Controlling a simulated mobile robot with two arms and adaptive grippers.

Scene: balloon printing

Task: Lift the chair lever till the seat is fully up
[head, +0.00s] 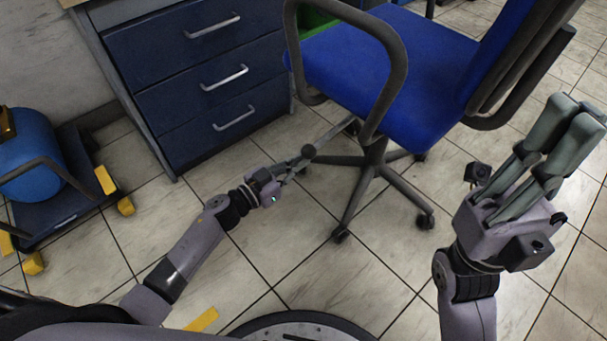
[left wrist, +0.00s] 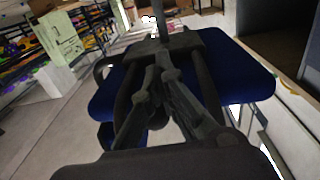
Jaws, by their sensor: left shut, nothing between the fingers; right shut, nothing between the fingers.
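The blue office chair (head: 375,70) stands at upper centre in the head view, on a dark star base. My right gripper (head: 575,112) is shut and empty, right of the chair.
A blue drawer cabinet (head: 205,85) stands just left of the chair. A blue tank (head: 27,155) on a low cart with yellow parts is at the far left. The chair's armrest (head: 392,75) arches over the seat. Tiled floor in front of the chair is clear.

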